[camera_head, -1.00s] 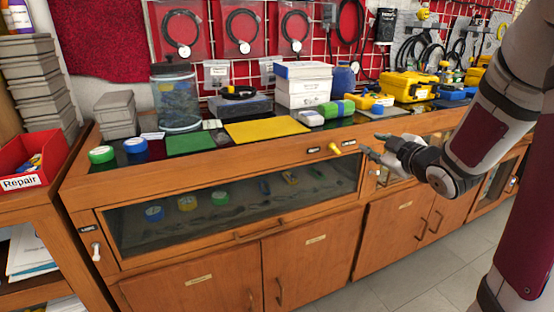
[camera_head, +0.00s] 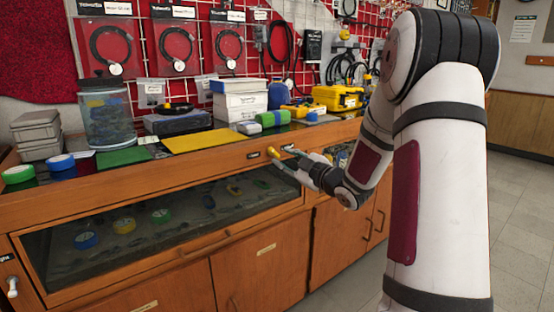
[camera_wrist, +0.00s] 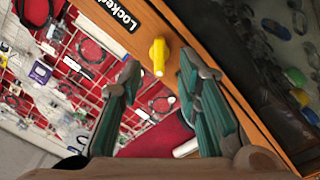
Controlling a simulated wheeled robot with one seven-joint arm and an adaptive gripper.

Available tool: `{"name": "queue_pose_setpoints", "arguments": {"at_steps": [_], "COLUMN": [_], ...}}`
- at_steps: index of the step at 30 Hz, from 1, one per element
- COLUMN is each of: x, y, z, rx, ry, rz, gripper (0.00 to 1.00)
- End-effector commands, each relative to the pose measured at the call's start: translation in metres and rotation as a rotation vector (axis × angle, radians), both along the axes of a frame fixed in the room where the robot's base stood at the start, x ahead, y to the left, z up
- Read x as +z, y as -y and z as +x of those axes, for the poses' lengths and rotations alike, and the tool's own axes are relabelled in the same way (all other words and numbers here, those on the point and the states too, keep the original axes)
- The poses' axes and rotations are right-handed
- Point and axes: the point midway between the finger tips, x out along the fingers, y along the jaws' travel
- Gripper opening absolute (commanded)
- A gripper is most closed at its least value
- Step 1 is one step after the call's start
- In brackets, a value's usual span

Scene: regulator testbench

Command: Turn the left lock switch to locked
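The lock switch, a yellow knob (camera_head: 272,153), sits on the wooden front rail above the glass display drawer. A black plate (camera_head: 254,155) is on its left and another black plate (camera_head: 288,147) on its right. In the wrist view the yellow knob (camera_wrist: 158,56) stands out beside a black label reading "Locked" (camera_wrist: 116,14); I cannot tell which setting it points to. My gripper (camera_head: 284,161) is just in front of the knob. In the wrist view its green-padded fingers (camera_wrist: 158,72) are apart, with the knob showing in the gap between them, not gripped.
The glass-fronted drawer (camera_head: 150,228) lies below the rail. A white lever switch (camera_head: 12,288) is at the far left. On the countertop are a yellow mat (camera_head: 203,140), a green mat (camera_head: 123,157), tape rolls and white boxes (camera_head: 239,103). Open floor lies at right.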

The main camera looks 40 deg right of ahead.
Motion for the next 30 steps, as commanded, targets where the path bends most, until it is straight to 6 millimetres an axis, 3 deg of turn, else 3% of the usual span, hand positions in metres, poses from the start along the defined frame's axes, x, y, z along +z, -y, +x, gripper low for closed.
{"name": "queue_pose_setpoints", "arguments": {"at_steps": [3, 9, 20, 21, 25, 30], "x": [-0.001, -0.001, 0.000, 0.000, 0.000, 0.000], "y": [-0.001, -0.001, -0.001, -0.001, -0.001, -0.001], "z": [0.021, 0.042, 0.047, 0.047, 0.047, 0.047], "rx": [0.000, 0.000, -0.001, -0.001, -0.001, -0.001], "ry": [0.001, 0.000, -0.001, -0.001, -0.001, -0.001], "rz": [-0.001, 0.000, 0.001, 0.001, 0.000, 0.000], "gripper": [0.31, 0.31, 0.31, 0.29, 0.00, 0.00]}}
